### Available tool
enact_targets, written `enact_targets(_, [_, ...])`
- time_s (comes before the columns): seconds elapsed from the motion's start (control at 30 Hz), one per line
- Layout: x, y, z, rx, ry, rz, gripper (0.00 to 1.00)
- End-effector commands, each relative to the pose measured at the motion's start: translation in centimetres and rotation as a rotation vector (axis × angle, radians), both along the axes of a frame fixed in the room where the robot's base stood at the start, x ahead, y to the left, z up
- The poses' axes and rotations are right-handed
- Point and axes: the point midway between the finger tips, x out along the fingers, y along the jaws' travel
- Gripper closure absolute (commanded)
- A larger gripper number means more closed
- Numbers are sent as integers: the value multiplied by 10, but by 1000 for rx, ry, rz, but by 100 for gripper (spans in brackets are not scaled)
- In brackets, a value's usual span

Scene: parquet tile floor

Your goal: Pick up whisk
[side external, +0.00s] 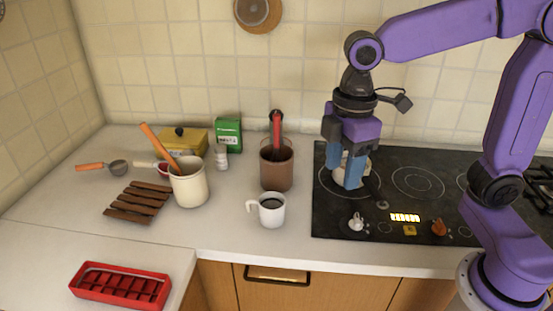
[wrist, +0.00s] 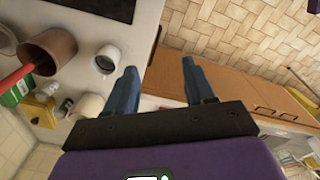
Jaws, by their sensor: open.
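No whisk can be made out for certain. A utensil with a red handle (side external: 277,135) stands in a brown pot (side external: 276,172); its lower end is hidden inside. Another with an orange handle (side external: 157,146) leans in a cream pot (side external: 188,186), its head also hidden. My gripper (side external: 347,184) is open, its blue fingers pointing down over the left part of the black cooktop, right of the brown pot. In the wrist view my gripper (wrist: 160,82) has nothing between its fingers; the red handle (wrist: 16,77) and brown pot (wrist: 47,50) show at left.
A white mug (side external: 268,209) of dark liquid stands before the brown pot. A pale round object (side external: 364,170) is partly hidden behind my fingers on the cooktop (side external: 330,215). A green box (side external: 228,134), ladle (side external: 117,168), wooden trivet (side external: 135,203) and red tray (side external: 120,284) are at left.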

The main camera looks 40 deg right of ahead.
Motion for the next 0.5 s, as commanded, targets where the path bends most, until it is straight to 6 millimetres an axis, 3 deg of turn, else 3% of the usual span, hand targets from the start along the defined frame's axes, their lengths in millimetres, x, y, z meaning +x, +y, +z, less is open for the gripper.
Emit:
enact_targets(0.03, [21, 7, 7, -1, -1, 15, 46])
enact_targets(0.2, [83, 20, 29, -7, 0, 89, 46])
enact_targets(0.5, [184, 14, 58, -13, 2, 220, 46])
